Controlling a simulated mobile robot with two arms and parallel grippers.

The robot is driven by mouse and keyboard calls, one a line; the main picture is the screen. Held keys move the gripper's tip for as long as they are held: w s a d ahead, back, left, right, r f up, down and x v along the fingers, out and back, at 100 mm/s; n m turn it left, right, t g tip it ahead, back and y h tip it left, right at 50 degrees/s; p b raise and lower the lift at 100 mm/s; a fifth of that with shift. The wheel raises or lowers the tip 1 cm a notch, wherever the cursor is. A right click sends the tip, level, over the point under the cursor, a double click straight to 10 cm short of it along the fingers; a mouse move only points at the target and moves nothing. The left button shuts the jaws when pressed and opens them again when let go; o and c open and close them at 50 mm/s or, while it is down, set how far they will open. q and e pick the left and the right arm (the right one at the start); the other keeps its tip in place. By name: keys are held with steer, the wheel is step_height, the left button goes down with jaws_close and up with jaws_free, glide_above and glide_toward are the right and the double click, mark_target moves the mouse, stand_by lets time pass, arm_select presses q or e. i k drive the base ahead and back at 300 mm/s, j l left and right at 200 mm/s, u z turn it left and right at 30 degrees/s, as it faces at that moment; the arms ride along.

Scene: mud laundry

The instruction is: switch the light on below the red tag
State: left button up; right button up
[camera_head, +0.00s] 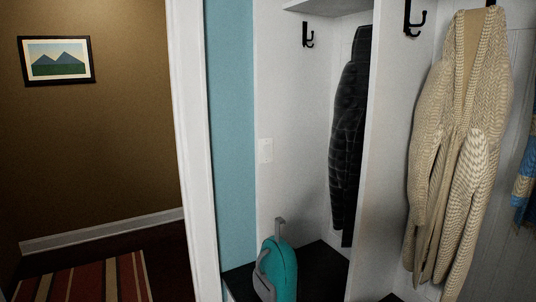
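I see no red tag in this view. Neither of my grippers is in view.
A teal bag or case (285,268) with a grey handle stands on the dark bench (325,262) below the plate. A black puffer jacket (348,135) and a cream knit cardigan (458,150) hang to the right. A doorway with a striped rug (85,282) is at left.

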mark_target(267, 152)
steer(key=z, duration=0.4)
steer(key=i+j+z, duration=0.7)
steer(key=j+z, duration=0.15)
steer(key=i+j, duration=0.15)
steer(key=j, duration=0.2)
steer(key=i+j, duration=0.15)
steer(key=j, duration=0.2)
steer(key=i+j+z, duration=0.1)
steer(key=j, duration=0.25)
steer(key=i+j, duration=0.2)
steer(key=j, duration=0.15)
